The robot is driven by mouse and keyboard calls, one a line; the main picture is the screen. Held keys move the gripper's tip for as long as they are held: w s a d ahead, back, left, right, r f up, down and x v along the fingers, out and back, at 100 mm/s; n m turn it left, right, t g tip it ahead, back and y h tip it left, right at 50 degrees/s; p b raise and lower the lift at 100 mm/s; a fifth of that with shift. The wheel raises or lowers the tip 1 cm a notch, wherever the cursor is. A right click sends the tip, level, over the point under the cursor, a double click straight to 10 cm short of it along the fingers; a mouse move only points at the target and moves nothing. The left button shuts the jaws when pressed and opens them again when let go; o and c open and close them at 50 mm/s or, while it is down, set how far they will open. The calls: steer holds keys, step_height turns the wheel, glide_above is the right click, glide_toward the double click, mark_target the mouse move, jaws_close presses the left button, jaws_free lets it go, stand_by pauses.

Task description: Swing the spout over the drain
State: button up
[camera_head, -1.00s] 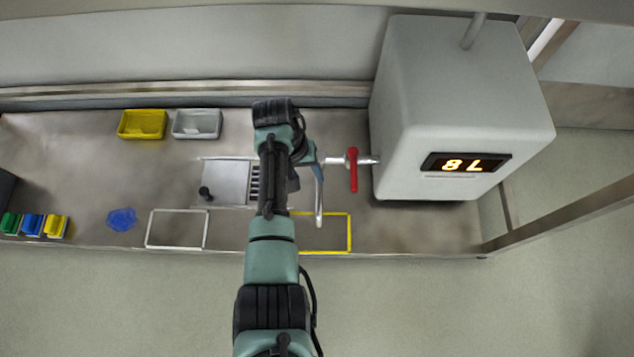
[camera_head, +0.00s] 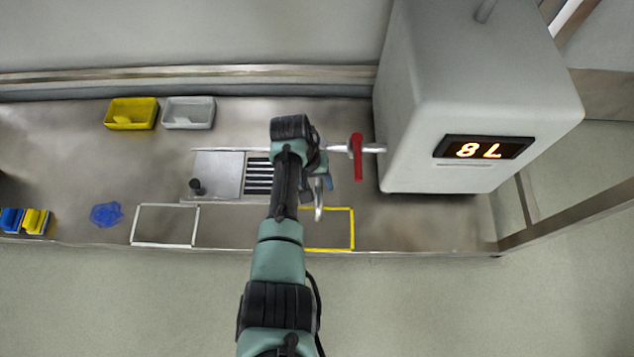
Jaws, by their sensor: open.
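The metal spout (camera_head: 319,212) hangs from a horizontal pipe (camera_head: 339,148) on the grey tank (camera_head: 480,90). Its lower end shows near the top edge of a yellow outline (camera_head: 352,228) on the bench; my gripper partly hides its upper part. The drain, a slotted grate (camera_head: 257,176), lies to the left of the spout, partly covered by my arm. My gripper (camera_head: 318,185) is open, right beside the spout; I cannot tell whether they touch. A red lever (camera_head: 357,157) sits on the pipe.
The tank display (camera_head: 484,149) reads "8 L". A plate with a black knob (camera_head: 196,187) adjoins the grate. A white outline (camera_head: 165,225), a blue crumpled item (camera_head: 107,215), a yellow bin (camera_head: 131,113) and a grey bin (camera_head: 188,113) are farther left. Bare bench lies between.

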jaws_close()
stand_by(1.4)
